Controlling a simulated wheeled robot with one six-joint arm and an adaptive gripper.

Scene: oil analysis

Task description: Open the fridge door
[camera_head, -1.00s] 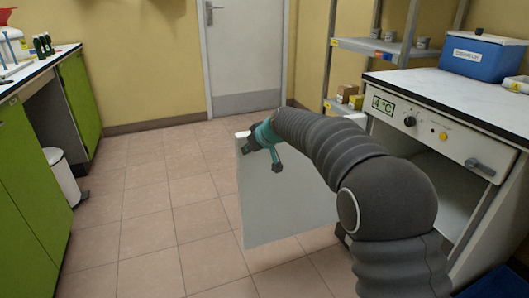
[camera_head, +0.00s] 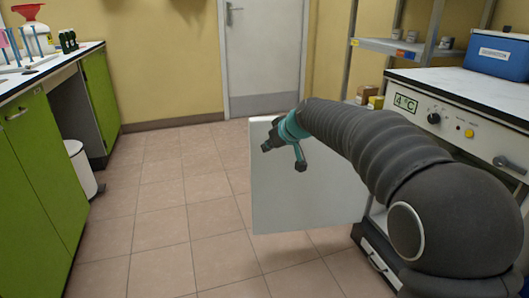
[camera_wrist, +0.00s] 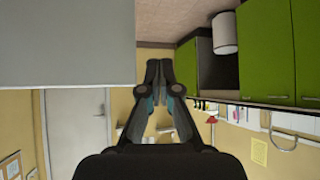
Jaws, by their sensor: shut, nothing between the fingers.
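The fridge (camera_head: 450,125), with a 4 °C display on its front panel, stands at the right. Its plain white door (camera_head: 305,200) is swung out from the body into the room. My gripper (camera_head: 283,157) is at the upper left edge of the door in the head view. In the wrist view my gripper (camera_wrist: 159,67) has its fingers together with nothing between them. The door (camera_wrist: 65,45) fills the upper left there, beside the fingertips. I cannot tell whether they touch it. My arm hides part of the door's hinge side and the fridge opening.
Green cabinets (camera_head: 35,170) and a white bin (camera_head: 82,168) line the left side. Tiled floor (camera_head: 165,220) is free between them and the door. A blue box (camera_head: 497,58) sits on the fridge's worktop. A grey shelf (camera_head: 390,46) stands behind.

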